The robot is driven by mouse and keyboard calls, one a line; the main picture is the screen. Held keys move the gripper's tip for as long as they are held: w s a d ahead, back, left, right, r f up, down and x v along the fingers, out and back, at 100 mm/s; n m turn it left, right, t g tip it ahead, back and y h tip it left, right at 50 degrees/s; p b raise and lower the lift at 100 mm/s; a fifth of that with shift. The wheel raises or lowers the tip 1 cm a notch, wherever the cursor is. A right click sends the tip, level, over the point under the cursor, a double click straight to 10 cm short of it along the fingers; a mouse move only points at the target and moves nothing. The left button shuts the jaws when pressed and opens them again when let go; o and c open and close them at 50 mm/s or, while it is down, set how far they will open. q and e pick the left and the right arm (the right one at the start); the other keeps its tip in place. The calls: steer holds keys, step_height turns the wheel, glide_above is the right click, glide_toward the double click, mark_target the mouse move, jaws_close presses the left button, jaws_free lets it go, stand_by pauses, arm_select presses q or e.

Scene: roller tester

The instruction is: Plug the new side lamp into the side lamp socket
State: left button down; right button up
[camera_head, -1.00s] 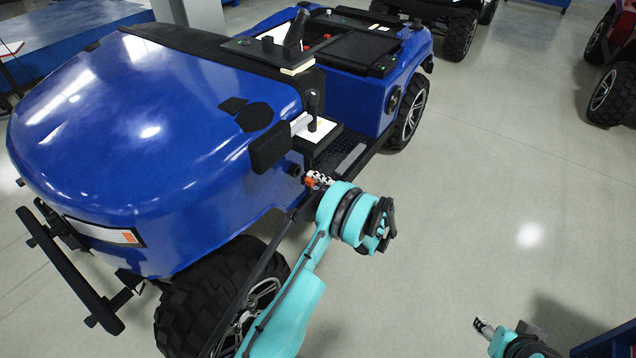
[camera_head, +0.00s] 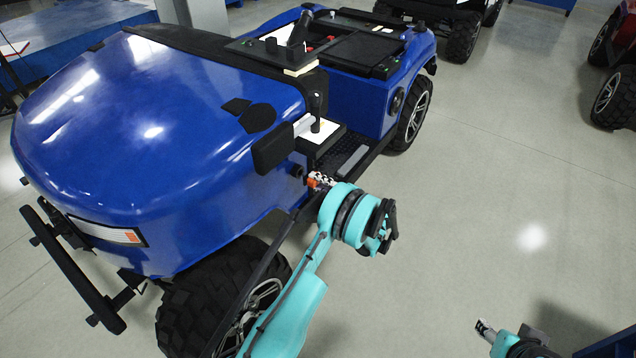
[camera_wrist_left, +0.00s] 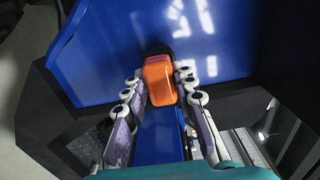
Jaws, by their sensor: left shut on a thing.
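The orange side lamp (camera_wrist_left: 158,82) is between the fingers of my left gripper (camera_wrist_left: 160,90), which is shut on it. In the left wrist view the lamp is right in front of the blue vehicle side, with a black round part, apparently the socket (camera_wrist_left: 155,48), partly hidden behind it. In the head view the lamp (camera_head: 313,183) is a small orange patch at the fingertips of my left gripper (camera_head: 319,180), close to the black round socket (camera_head: 297,171). I cannot tell whether the lamp touches the socket. My right gripper (camera_head: 484,327) is low at the right, away from the vehicle.
The blue vehicle (camera_head: 180,150) fills the left, with a black mirror-like part (camera_head: 272,150) above the lamp and a front wheel (camera_head: 215,300) below. A black footwell (camera_head: 345,160) lies behind. Open grey floor (camera_head: 490,200) is at the right.

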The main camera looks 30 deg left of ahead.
arm_select(q)
steer(key=shift+a, duration=0.3)
steer(key=shift+w+a, duration=0.1)
steer(key=shift+a, duration=1.15)
steer(key=c, duration=1.2)
jaws_free()
steer(key=shift+o, duration=0.2)
steer(key=shift+d, duration=0.1)
steer(key=d, duration=1.2)
steer(key=shift+s, duration=0.45)
